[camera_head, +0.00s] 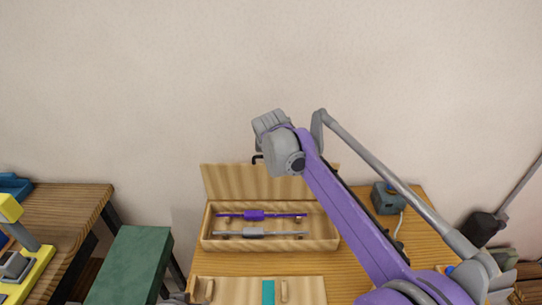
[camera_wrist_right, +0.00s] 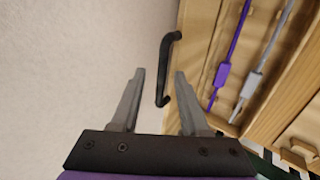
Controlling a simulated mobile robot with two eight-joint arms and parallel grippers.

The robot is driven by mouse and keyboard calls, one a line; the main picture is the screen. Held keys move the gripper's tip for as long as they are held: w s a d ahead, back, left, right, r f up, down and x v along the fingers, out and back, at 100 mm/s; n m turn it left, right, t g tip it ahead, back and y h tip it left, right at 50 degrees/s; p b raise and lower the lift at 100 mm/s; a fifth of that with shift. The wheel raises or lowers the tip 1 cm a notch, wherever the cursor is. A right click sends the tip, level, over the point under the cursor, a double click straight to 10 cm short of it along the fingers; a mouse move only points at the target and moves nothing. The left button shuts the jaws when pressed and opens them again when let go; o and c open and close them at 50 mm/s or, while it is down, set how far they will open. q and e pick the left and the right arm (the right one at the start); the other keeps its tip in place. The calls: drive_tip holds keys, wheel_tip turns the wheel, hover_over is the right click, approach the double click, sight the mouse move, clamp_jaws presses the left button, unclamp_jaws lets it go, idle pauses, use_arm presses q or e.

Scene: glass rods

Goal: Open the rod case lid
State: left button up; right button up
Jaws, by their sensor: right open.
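The wooden rod case (camera_head: 328,243) stands on the table with its lid (camera_head: 225,182) raised at the back. A purple rod (camera_head: 254,215) and a grey rod (camera_head: 254,232) lie inside; both rods also show in the right wrist view. The lid's black handle (camera_wrist_right: 166,68) shows in the right wrist view, and a bit of it shows in the head view (camera_head: 257,158). My right gripper (camera_wrist_right: 159,73) is open, its fingers on either side of the handle's line of view and seemingly not gripping it. Its fingertips are hidden in the head view. My left gripper is not in view.
A wooden tray (camera_head: 240,290) with a teal strip (camera_head: 268,292) lies in front of the case. A small grey device (camera_head: 386,198) stands to the right, behind my right arm. A green bench (camera_head: 128,265) and another table (camera_head: 65,205) are at the left. The wall is close behind.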

drive_tip(key=v, duration=0.8)
drive_tip(key=shift+r, duration=0.2)
drive_tip(key=shift+s, duration=0.15)
drive_tip(key=s+d+f+m+g, duration=0.1)
drive_tip(key=s+d+f+m, duration=0.4)
drive_tip(key=s, duration=0.3)
drive_tip(key=s+d+f+m, duration=0.3)
drive_tip(key=s+d+m, duration=0.1)
drive_tip(key=s+d, duration=0.35)
drive_tip(key=s+d+f+m, duration=0.2)
drive_tip(key=s+f+m, duration=0.2)
drive_tip(key=s+f, duration=0.2)
drive_tip(key=s+d+f+m, duration=0.3)
drive_tip(key=s+f+m, duration=0.2)
drive_tip(key=s, duration=0.6)
wheel_tip(320, 180, down, 3)
drive_tip(key=shift+r+g, duration=0.25)
drive_tip(key=shift+g, duration=0.05)
